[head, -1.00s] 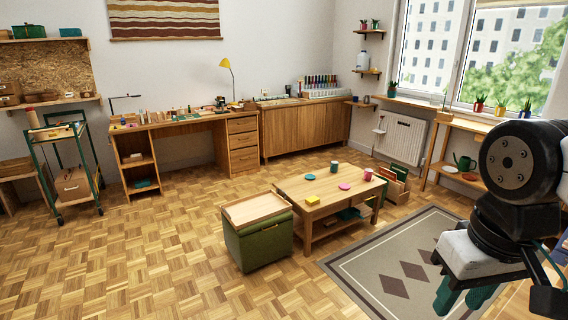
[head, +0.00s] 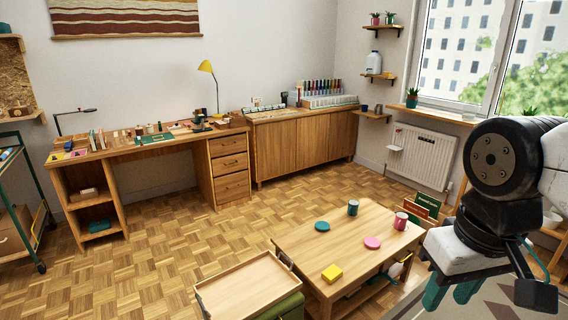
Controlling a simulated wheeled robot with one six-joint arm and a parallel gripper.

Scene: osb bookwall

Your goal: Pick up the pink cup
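The pink cup (head: 400,221) stands upright near the right end of the low wooden coffee table (head: 318,262). A dark teal cup (head: 353,207) stands to its left, near the table's far edge. A pink disc (head: 372,242) lies in front of the pink cup, and a teal disc (head: 322,226) lies further left. A yellow block (head: 332,273) lies near the front left of the tabletop. My arm fills the right side of the view, with teal finger parts (head: 452,292) low in the picture, apart from the cup. Whether they are open does not show clearly.
A wooden tray (head: 246,290) on a green ottoman stands left of the coffee table. A desk (head: 140,146) and a cabinet (head: 305,143) line the back wall. A radiator (head: 421,157) hangs under the window. Parquet floor between desk and coffee table is clear.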

